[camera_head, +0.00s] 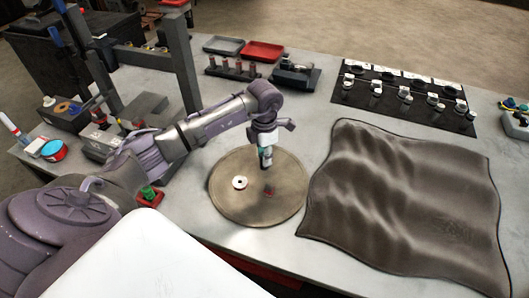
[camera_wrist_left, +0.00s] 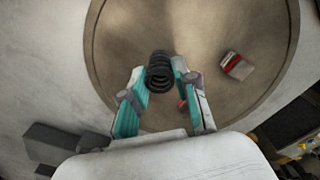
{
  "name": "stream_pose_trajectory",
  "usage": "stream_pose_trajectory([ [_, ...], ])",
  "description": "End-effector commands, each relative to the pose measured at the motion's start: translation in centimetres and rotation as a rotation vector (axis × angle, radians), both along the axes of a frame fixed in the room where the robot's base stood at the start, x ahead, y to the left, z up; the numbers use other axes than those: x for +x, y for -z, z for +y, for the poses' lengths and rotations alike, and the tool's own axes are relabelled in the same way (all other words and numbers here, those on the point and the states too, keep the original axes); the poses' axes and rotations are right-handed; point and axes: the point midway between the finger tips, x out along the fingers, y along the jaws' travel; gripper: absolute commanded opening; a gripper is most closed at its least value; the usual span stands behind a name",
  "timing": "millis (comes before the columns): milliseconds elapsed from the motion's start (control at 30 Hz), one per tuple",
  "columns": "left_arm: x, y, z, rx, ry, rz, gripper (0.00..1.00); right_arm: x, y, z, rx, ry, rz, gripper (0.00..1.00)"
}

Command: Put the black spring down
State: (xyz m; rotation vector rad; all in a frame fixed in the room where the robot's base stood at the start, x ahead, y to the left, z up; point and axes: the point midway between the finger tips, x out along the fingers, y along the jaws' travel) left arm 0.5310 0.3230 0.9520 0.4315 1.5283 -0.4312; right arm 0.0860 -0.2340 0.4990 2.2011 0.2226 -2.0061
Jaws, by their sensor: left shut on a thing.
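My left gripper (camera_head: 266,155) is above the round brown disc (camera_head: 285,210) on the bench, its fingers pointing down. In the left wrist view the gripper (camera_wrist_left: 160,76) is shut on the black spring (camera_wrist_left: 159,70), a dark coil between the fingertips. In the head view the spring is too small and dark to make out clearly. Whether it touches the disc, I cannot tell. My right gripper is in neither view.
Behind are a red tray (camera_head: 262,51) and a grey tray (camera_head: 223,45).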

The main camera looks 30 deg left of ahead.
Motion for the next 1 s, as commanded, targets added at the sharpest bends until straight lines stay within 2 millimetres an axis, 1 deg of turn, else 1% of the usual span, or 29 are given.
stream_pose_trajectory([
  [200,0.0,0.4,0.0,0.0,0.0,0.0,0.0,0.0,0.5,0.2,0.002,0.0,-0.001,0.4],
  [233,0.0,0.4,0.0,0.0,-0.001,0.0,0.31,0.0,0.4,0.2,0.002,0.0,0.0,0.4],
  [367,0.0,0.3,0.0,0.0,-0.001,0.0,0.53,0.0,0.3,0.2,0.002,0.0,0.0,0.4],
  [400,0.0,0.3,0.0,0.0,-0.001,0.0,0.54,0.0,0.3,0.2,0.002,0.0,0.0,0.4],
  [633,0.0,0.2,0.0,0.0,0.0,0.0,0.54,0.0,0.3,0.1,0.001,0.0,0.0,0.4],
  [733,0.0,-0.2,0.0,-0.001,0.0,-0.001,0.54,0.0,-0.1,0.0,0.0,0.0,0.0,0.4],
  [767,0.0,-0.3,0.0,0.0,0.0,-0.002,0.54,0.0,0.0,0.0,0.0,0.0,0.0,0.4],
  [867,0.2,-1.5,0.0,0.001,0.0,-0.006,0.54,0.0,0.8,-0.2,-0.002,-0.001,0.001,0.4],
  [1000,0.2,-4.4,0.0,0.001,0.0,-0.009,0.54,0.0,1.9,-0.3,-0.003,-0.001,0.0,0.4],
])
